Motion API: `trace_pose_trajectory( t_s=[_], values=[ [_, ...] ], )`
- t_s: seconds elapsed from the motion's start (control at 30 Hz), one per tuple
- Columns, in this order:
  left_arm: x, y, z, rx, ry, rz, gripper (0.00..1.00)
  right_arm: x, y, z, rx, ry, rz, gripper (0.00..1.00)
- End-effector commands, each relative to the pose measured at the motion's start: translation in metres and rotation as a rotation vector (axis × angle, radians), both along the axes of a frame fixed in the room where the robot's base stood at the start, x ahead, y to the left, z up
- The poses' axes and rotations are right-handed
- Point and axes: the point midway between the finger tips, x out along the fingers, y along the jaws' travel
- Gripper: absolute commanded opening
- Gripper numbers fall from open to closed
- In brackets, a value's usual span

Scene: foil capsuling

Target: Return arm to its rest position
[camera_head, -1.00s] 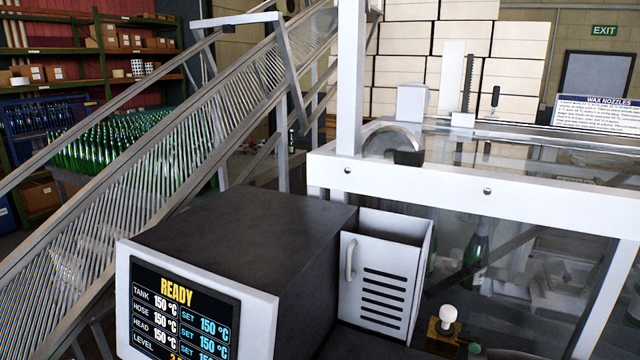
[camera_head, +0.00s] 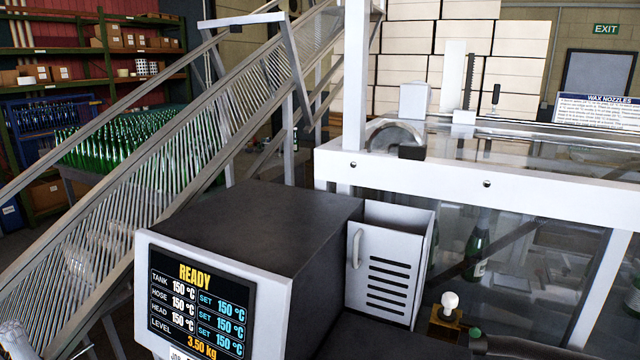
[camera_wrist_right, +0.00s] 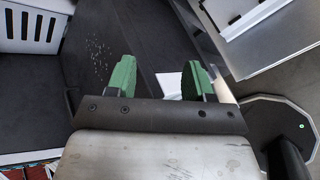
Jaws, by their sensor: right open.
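My right gripper (camera_wrist_right: 158,80) shows in the right wrist view with its two green fingers spread apart. Nothing is held between them. Below and beyond the fingers are a dark flat surface with pale specks and a small white piece (camera_wrist_right: 170,85), which I cannot identify. In the head view, a small dark part with a green tip shows at the bottom right; I cannot tell if it is my gripper.
A heater unit with a READY screen (camera_head: 203,303) stands in front, beside a slotted white bin (camera_head: 388,272). A white-framed glass enclosure (camera_head: 470,178) is at the right. A sloping conveyor (camera_head: 150,175) runs at the left, with green bottles (camera_head: 125,140) behind.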

Motion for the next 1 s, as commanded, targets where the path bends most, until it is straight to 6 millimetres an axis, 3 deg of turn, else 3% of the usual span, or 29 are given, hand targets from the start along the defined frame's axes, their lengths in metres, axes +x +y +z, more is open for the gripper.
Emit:
trace_pose_trajectory(
  t_s=[0.17,0.4,0.7,1.0],
  values=[
    [-0.006,0.001,-0.001,0.001,0.010,0.000,0.00,-0.025,0.009,-0.024,0.362,0.045,-0.281,0.52],
    [-0.008,0.001,-0.001,0.002,0.013,0.000,0.00,-0.068,0.027,-0.054,0.857,0.120,-0.810,0.52],
    [-0.007,0.003,-0.002,0.004,0.012,-0.001,0.00,-0.107,0.047,-0.077,1.181,0.185,-1.353,0.52],
    [-0.005,0.003,-0.029,0.005,0.008,-0.002,0.00,-0.087,0.049,-0.209,1.137,0.215,-1.354,0.52]
  ],
)
